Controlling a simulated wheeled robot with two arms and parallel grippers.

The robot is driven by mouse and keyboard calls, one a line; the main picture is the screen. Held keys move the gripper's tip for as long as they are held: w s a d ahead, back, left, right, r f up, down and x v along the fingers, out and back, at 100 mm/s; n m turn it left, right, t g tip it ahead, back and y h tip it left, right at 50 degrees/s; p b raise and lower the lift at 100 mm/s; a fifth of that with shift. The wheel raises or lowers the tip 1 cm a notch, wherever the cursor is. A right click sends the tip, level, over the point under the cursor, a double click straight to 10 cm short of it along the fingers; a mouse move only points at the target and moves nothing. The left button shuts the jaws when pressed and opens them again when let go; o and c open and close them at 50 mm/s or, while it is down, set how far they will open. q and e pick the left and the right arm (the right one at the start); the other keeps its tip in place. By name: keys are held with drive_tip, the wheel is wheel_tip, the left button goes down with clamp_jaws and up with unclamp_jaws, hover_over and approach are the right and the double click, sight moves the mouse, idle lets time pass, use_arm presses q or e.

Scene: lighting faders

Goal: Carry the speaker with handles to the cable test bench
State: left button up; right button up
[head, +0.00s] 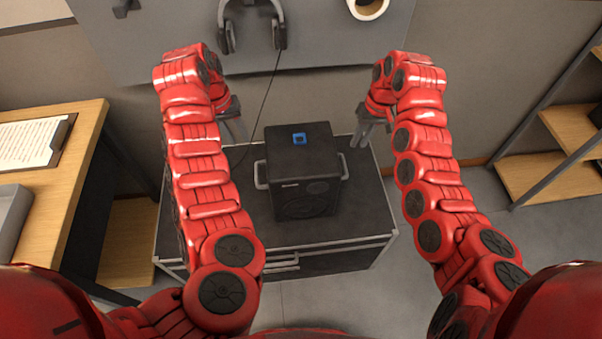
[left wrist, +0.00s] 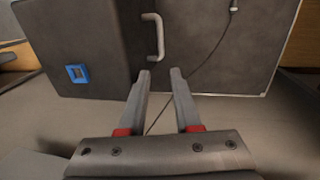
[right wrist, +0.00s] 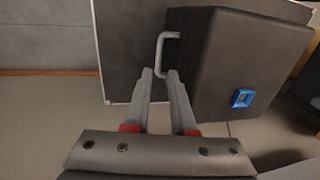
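The speaker (head: 300,170) is a black box with a grey handle on each side and a blue square on top. It stands upright on a dark cabinet top. My left gripper (head: 240,140) is open and empty, behind and left of the speaker. In the left wrist view the left handle (left wrist: 154,37) lies just beyond its fingertips (left wrist: 160,73). My right gripper (head: 358,142) is open and empty, to the speaker's right. In the right wrist view the right handle (right wrist: 162,52) lies just beyond its fingertips (right wrist: 160,73). I cannot identify the cable test bench.
The dark cabinet top (head: 355,205) has free room around the speaker. A thin cable (head: 262,115) runs down to it from headphones (head: 252,25) on the grey wall panel. A wooden desk (head: 60,190) is at the left. Wooden shelves (head: 540,175) stand at the right.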

sight(256, 168)
use_arm(q)
drive_tip(key=shift+f, duration=0.1)
use_arm(e)
drive_tip(key=shift+f, duration=0.1)
